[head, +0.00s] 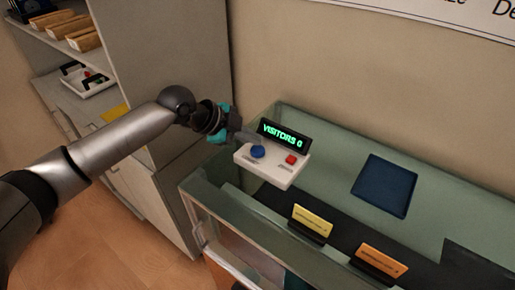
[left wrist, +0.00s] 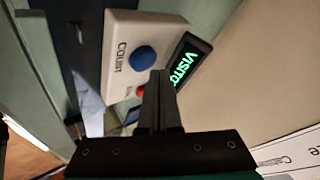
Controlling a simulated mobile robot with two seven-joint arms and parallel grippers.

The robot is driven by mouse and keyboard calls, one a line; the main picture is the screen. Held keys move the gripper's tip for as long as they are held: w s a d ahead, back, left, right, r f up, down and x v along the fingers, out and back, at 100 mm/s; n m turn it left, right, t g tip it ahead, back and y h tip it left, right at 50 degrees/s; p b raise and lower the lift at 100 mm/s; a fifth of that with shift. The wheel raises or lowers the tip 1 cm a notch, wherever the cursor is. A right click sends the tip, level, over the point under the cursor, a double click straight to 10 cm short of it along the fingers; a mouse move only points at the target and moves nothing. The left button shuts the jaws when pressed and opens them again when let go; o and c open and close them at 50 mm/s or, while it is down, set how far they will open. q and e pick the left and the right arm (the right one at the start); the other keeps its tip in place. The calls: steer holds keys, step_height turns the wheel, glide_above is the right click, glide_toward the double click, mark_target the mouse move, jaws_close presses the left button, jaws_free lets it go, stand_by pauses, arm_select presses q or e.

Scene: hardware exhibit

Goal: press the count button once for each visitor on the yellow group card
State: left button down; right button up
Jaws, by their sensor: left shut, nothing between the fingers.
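A white counter box (head: 270,168) stands on the glass case with a blue button (head: 257,151), a red button (head: 291,159) and a green-lit display (head: 283,135) reading "VISITORS 0". In the left wrist view the blue button (left wrist: 142,59) is beside the word COUNT; the red button (left wrist: 141,90) is partly hidden by my fingers. A yellow card (head: 312,221) stands in front of the box; its print is too small to read. My left gripper (head: 250,138) is shut and empty, its fingertips close to the blue button; contact cannot be told. My right gripper is not in view.
An orange card (head: 382,261) stands right of the yellow one. A dark blue square pad (head: 385,185) lies on the glass top (head: 335,160). At left is a shelf unit (head: 150,50) with wooden blocks and a white tray (head: 84,83). The wall rises behind the case.

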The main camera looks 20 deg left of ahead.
mark_target(253, 150)
arm_select(q)
steer(key=shift+f, duration=0.15)
steer(key=shift+f, duration=0.3)
steer(key=shift+f+b, duration=0.3)
steer(key=shift+f, duration=0.2)
stand_by(0.7)
steer(key=shift+r+p, duration=0.9)
steer(key=shift+r, duration=0.05)
step_height(253, 150, up, 5)
steer(key=p, duration=0.4)
steer(key=shift+p, duration=0.4)
